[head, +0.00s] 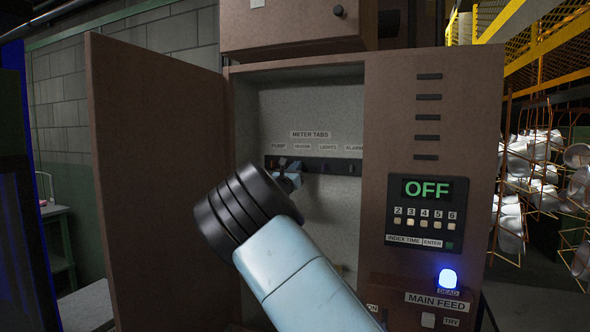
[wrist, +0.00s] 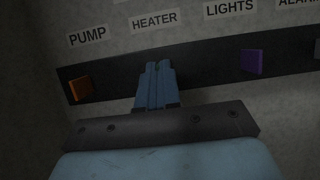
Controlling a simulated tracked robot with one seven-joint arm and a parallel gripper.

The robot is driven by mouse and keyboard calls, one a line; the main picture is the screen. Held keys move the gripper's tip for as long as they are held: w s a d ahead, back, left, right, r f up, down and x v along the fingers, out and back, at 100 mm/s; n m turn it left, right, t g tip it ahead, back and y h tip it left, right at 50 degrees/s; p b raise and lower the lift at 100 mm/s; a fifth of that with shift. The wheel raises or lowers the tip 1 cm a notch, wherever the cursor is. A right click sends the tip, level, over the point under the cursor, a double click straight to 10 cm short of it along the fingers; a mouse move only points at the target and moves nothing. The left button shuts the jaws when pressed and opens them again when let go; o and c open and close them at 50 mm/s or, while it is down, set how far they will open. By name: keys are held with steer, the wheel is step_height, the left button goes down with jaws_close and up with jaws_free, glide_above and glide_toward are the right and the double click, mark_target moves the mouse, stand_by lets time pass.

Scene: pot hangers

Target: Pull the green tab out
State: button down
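The meter tab strip (wrist: 210,75) runs across the cabinet's back panel under the labels PUMP, HEATER, LIGHTS and ALARM. My gripper (wrist: 158,68) has its light blue fingers at the strip below HEATER, close together with only a narrow gap. No green tab shows clearly; my fingers cover the spot under HEATER, and whether they hold a tab there is hidden. An orange tab (wrist: 80,89) is under PUMP and a purple tab (wrist: 252,62) under LIGHTS. In the head view my gripper (head: 294,172) reaches the strip (head: 312,165) inside the cabinet.
The cabinet door (head: 155,180) stands open at the left. The right panel (head: 430,120) carries a display (head: 427,189) reading OFF, number buttons and a lit blue lamp (head: 447,278) marked DEAD. A brown box (head: 295,25) juts out above the opening.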

steer(key=shift+a, duration=0.15)
steer(key=shift+s+a, duration=0.2)
steer(key=shift+s, duration=0.35)
steer(key=shift+s+a, duration=0.2)
steer(key=shift+s, duration=0.35)
steer(key=c, duration=1.3)
jaws_free()
steer(key=v, duration=1.3)
steer(key=shift+s+a+f, duration=0.1)
steer(key=shift+s+f, duration=0.2)
